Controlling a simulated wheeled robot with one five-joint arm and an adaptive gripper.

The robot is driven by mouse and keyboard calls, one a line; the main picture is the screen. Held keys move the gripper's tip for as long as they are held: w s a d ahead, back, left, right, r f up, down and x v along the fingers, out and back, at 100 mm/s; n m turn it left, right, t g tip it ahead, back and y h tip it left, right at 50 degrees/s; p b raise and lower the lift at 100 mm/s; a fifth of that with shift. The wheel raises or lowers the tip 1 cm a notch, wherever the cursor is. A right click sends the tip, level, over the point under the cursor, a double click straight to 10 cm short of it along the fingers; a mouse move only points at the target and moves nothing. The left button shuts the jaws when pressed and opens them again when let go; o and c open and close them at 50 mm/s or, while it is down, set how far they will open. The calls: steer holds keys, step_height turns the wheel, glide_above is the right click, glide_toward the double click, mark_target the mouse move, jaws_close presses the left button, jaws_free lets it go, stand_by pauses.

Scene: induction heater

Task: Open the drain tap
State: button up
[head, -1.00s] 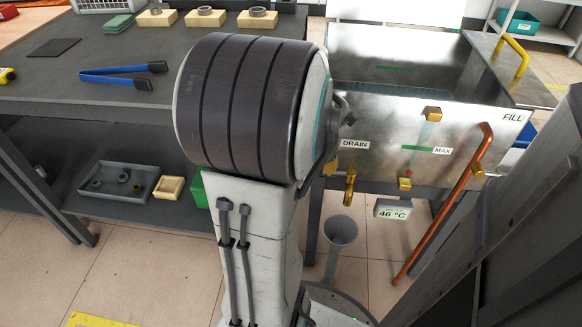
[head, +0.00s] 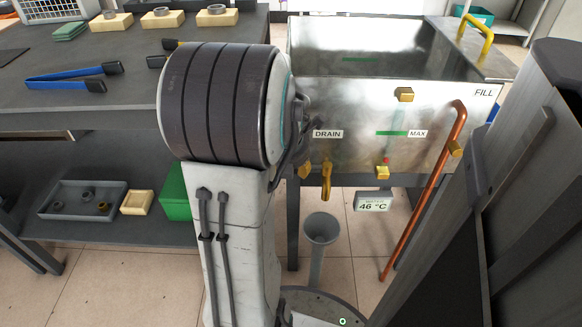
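The drain tap (head: 326,178) is a small brass tap low on the front left of the metal tank (head: 370,110), beside the DRAIN label (head: 328,134). A grey funnel-topped drain pipe (head: 320,230) stands on the floor below it. My own arm stands large in the middle of the view, just left of the tap. A brass part (head: 305,170) shows beside the tap, partly behind my arm. I cannot make out my gripper's fingertips.
A copper pipe (head: 425,190) slants down by the FILL label (head: 483,93). A small display (head: 373,201) reads 46 °C. A dark workbench (head: 60,120) with blue tongs (head: 70,75) stands at left, with a grey tray (head: 60,203) and green box (head: 175,195) on its shelf.

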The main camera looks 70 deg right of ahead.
stand_by(0.3)
jaws_close()
steer(key=shift+w, duration=0.1)
